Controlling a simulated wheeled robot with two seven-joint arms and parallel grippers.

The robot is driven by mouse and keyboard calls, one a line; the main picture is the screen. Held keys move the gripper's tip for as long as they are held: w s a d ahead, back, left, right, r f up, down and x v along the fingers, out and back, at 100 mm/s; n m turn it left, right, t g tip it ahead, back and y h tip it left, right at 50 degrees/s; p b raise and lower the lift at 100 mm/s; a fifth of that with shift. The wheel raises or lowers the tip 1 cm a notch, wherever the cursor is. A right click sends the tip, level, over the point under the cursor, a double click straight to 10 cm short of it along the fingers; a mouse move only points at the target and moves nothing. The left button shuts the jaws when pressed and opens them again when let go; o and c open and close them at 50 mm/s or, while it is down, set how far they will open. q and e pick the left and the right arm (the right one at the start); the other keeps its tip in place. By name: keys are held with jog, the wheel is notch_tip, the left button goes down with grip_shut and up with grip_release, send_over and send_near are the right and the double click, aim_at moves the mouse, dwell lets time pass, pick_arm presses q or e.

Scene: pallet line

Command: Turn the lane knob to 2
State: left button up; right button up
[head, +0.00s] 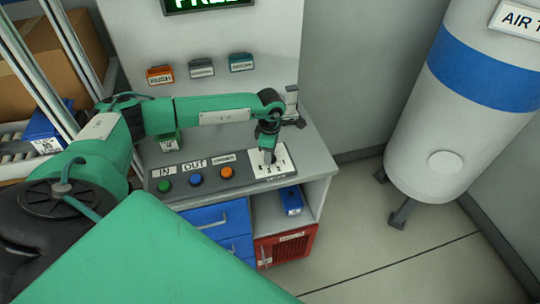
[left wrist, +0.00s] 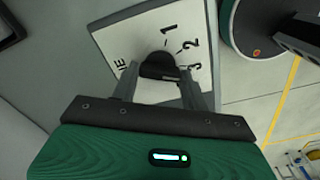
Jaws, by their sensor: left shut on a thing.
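The lane knob (left wrist: 157,65) is a dark round knob on a white plate marked 1, 2 and 3. The plate (left wrist: 128,37) also shows on the sloped panel in the head view (head: 284,158), where my gripper hides most of the knob. My left gripper (head: 268,156) points down at the plate. In the left wrist view its two fingers (left wrist: 160,86) are shut on the knob, one on each side. I cannot tell for certain which number the knob points to. My right gripper is not in view.
Green (head: 164,186), blue (head: 195,179) and orange (head: 227,172) buttons sit left of the plate. A grey device (head: 292,103) stands behind the arm. Blue drawers (head: 222,217) and a red crate (head: 287,247) are below. A white tank (head: 460,130) stands right, with clear floor before it.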

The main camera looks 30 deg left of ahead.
pick_arm(q)
jog(key=n+b, duration=0.4)
jog(key=n, duration=0.2)
jog(key=shift+f, duration=0.1)
jog(key=shift+n+b, duration=0.7)
jog(key=shift+n, duration=0.9)
jog(key=shift+r, duration=0.2)
jog(key=o, duration=0.9)
jog(key=shift+o, duration=0.4)
